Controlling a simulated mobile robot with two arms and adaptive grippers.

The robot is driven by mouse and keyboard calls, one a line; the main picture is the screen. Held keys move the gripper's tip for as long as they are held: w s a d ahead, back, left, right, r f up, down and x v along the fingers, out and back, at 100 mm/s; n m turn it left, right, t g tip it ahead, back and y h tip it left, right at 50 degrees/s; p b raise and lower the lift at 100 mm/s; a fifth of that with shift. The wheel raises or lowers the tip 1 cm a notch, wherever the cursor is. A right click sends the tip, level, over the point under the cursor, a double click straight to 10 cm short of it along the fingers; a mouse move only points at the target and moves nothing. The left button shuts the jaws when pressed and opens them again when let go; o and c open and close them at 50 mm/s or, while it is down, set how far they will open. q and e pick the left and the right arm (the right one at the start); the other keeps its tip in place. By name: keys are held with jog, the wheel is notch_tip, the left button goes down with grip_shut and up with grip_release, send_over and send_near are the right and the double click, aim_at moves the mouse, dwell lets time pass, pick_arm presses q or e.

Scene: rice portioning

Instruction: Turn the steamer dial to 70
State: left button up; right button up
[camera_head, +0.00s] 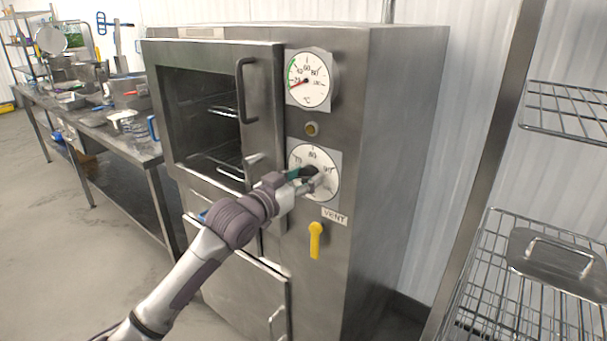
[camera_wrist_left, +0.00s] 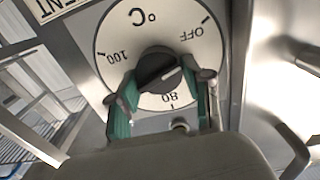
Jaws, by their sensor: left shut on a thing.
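The steamer dial (camera_head: 301,155) is a round white face with a dark knob, on the front panel of the steel steamer (camera_head: 382,120). It also shows upside down in the left wrist view (camera_wrist_left: 125,30), with OFF, 80, 100 and °C readable. The knob (camera_wrist_left: 152,64) carries a white line that points right and slightly up in that view, on the side between 80 and OFF. The fingers hide the marks there, so I cannot read the exact setting. My left gripper (camera_head: 305,177) is shut on the knob, with green-padded fingers on both sides of it (camera_wrist_left: 162,92).
A thermometer gauge (camera_head: 309,80) with a red needle sits above the dial. A yellow vent lever (camera_head: 315,240) is below it. The steamer door handle (camera_head: 243,90) stands out to the left. A wire rack (camera_head: 490,260) with a metal lid (camera_head: 555,262) is at the right.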

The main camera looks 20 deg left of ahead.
pick_arm(q)
jog(key=m+p, duration=0.3)
jog(key=m, duration=0.2)
jog(key=shift+r+m, duration=0.1)
jog(key=shift+m, duration=0.2)
jog(key=shift+d+m+p, duration=0.15)
jog(key=shift+m+p, duration=0.75)
jog(key=shift+m, duration=1.1)
jog(key=o, duration=1.1)
jog(key=shift+o, duration=0.2)
jog(key=shift+s+f, duration=0.15)
jog(key=shift+f, duration=0.05)
jog(key=v, duration=1.1)
jog(key=shift+s, duration=0.4)
